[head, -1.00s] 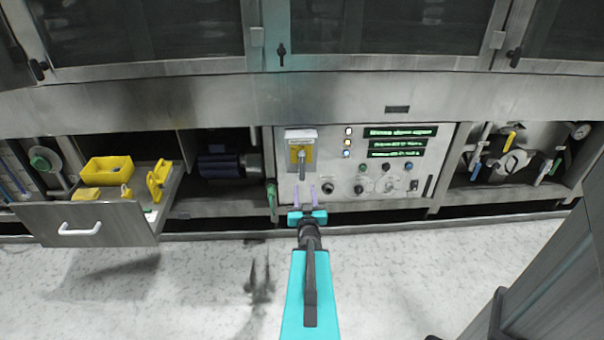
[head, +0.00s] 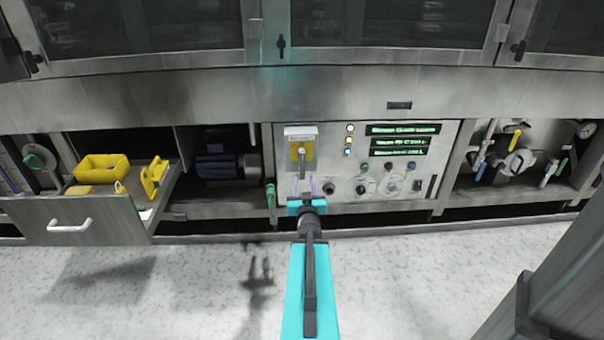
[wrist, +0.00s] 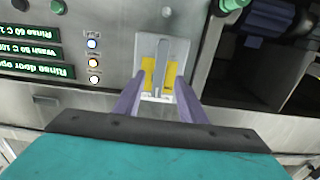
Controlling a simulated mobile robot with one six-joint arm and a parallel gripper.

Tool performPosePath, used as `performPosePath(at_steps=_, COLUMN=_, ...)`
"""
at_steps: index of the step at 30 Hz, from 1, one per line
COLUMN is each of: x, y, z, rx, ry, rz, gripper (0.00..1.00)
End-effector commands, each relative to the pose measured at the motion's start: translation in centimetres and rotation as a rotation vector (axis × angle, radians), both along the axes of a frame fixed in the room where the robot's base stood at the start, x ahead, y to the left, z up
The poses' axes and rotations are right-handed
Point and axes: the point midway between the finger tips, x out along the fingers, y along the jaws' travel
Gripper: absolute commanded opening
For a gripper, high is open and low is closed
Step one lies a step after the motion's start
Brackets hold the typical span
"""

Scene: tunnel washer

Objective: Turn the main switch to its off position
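The main switch (head: 301,153) is a grey lever on a yellow plate in a light grey housing, at the upper left of the control panel. In the head view its lever hangs down. My gripper (head: 305,185) is just below and in front of it, its two purple fingers apart and empty. In the wrist view the switch lever (wrist: 161,68) shows between and beyond the fingertips (wrist: 160,85), with yellow on both sides. Whether a finger touches the lever I cannot tell; a gap seems to remain.
The panel (head: 440,150) carries green displays, lamps and knobs right of the switch. A green-handled valve (head: 270,190) stands close left of my gripper. An open drawer (head: 75,222) with yellow items juts out at the left. Pipes and valves fill the right bay.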

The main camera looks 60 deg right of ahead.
Motion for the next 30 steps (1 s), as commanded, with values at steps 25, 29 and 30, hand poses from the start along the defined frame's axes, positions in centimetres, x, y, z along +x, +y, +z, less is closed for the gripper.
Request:
performPosePath(at_steps=25, x=1.5, y=-1.9, z=-0.4, rx=0.001, ry=0.0, rz=0.004, gripper=0.38)
performPosePath(at_steps=29, x=1.6, y=-2.1, z=-0.3, rx=-0.001, ry=-0.001, rz=0.004, gripper=0.38)
performPosePath(at_steps=30, x=1.7, y=-2.2, z=-0.4, rx=0.0, ry=0.0, rz=0.004, gripper=0.38)
